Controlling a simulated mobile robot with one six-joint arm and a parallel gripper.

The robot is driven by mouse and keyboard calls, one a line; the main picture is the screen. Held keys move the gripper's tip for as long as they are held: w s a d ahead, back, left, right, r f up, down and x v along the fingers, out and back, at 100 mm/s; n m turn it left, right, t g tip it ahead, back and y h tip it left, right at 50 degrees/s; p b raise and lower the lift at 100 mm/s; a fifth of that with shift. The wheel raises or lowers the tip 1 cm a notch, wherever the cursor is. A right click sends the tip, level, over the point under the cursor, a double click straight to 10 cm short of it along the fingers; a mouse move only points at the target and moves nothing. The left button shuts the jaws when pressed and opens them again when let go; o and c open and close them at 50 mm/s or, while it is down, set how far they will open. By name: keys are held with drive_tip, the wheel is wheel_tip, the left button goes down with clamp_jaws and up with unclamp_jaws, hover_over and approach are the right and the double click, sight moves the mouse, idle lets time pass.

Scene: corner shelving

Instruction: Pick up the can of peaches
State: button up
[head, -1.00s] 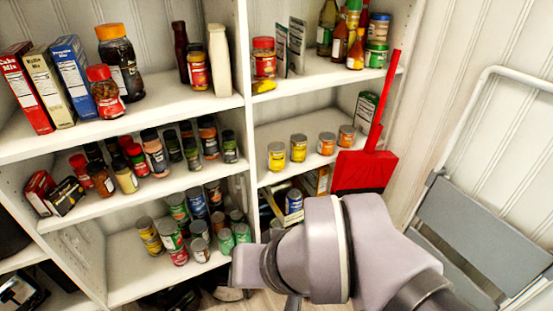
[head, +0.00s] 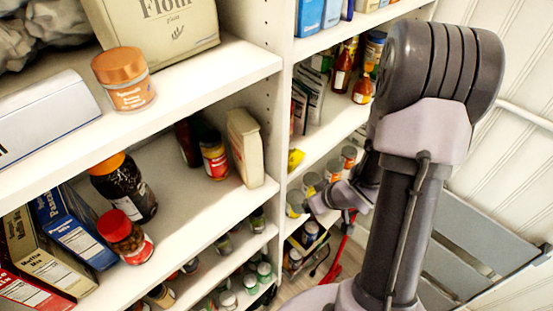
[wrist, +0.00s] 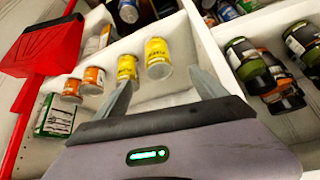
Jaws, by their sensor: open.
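Two yellow-labelled cans (wrist: 157,58) and (wrist: 128,66) and two orange-labelled cans (wrist: 92,80) and (wrist: 72,88) stand in a row on a white shelf in the wrist view. I cannot read which label is peaches. My gripper (wrist: 163,90) is open and empty. Its fingers point toward the yellow cans, with no can between them. In the head view the same row shows beside my arm, with yellow cans (head: 297,203) nearer and orange cans (head: 349,156) farther. My fingertips are not clear there.
Dark jars (wrist: 280,92) stand beyond a white upright. In the head view, shelf uprights (head: 266,60) and a folded grey step stool (head: 470,240) flank my arm.

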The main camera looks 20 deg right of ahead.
drive_tip(key=b+x, duration=0.1)
drive_tip(key=x, duration=0.2)
drive_tip(key=b+x, duration=0.2)
drive_tip(key=x, duration=0.2)
drive_tip(key=s+b+x, duration=0.1)
drive_tip(key=x, duration=0.3)
drive_tip(key=shift+w+f+b, duration=0.1)
drive_tip(key=shift+f+b, duration=0.2)
drive_tip(key=shift+b, duration=0.05)
drive_tip(key=b+x, duration=0.2)
drive_tip(key=x, duration=0.4)
drive_tip(key=shift+d+r, duration=0.1)
drive_tip(key=shift+d, duration=0.1)
drive_tip(key=shift+r, duration=0.15)
clamp_jaws()
